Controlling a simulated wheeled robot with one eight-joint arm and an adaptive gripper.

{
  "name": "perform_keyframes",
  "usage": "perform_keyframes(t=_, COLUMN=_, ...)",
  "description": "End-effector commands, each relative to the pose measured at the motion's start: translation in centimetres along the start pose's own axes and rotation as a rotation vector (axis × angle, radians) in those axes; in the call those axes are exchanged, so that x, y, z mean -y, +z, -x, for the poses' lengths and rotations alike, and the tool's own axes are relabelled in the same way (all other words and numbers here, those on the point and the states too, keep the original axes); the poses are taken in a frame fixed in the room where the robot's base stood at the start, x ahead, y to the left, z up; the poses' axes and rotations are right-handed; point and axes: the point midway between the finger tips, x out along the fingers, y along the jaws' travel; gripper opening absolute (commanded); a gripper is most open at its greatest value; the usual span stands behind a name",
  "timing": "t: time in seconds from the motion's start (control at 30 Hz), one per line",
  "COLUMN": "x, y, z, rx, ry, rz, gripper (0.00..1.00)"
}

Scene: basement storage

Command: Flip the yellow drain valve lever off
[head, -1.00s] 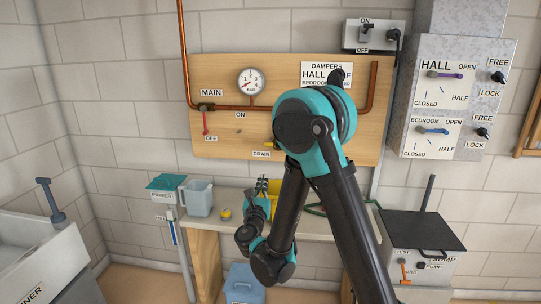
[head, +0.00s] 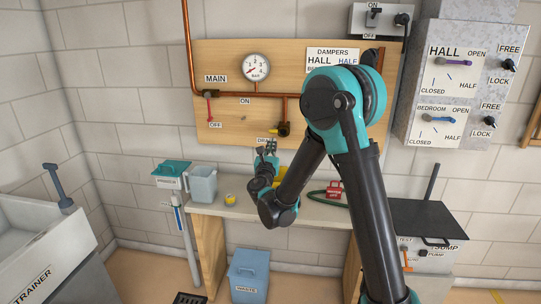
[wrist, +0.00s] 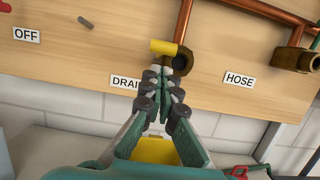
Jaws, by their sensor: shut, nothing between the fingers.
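The yellow drain valve lever (wrist: 163,47) sits on a brass valve body (wrist: 183,62) on the wooden board. In the wrist view it points left, roughly level, above the DRAIN label (wrist: 125,82). In the head view the lever (head: 284,129) shows small, just left of my arm. My gripper (wrist: 162,74) is shut with nothing in it, its fingertips just below the lever in the wrist view. I cannot tell whether they touch it. In the head view my gripper (head: 267,146) is in front of the board's lower edge and partly covers the DRAIN label.
A red MAIN lever (head: 209,110) hangs down at the left of the board, below a gauge (head: 256,67). Copper pipes (wrist: 243,12) run close above the valve. A bench (head: 228,211) below holds a grey jug (head: 203,184), a yellow item (head: 230,199) and a red-handled item (head: 334,189).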

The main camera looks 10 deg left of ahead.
Motion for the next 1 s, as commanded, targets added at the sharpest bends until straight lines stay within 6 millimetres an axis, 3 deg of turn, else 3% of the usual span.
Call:
perform_keyframes(t=0.23, x=0.0, y=1.1, z=-1.1, rx=0.0, ry=0.0, rz=0.0, gripper=0.0)
perform_keyframes(t=1.0, x=0.0, y=1.9, z=-1.3, rx=-0.058, ry=0.0, rz=0.0, gripper=0.0)
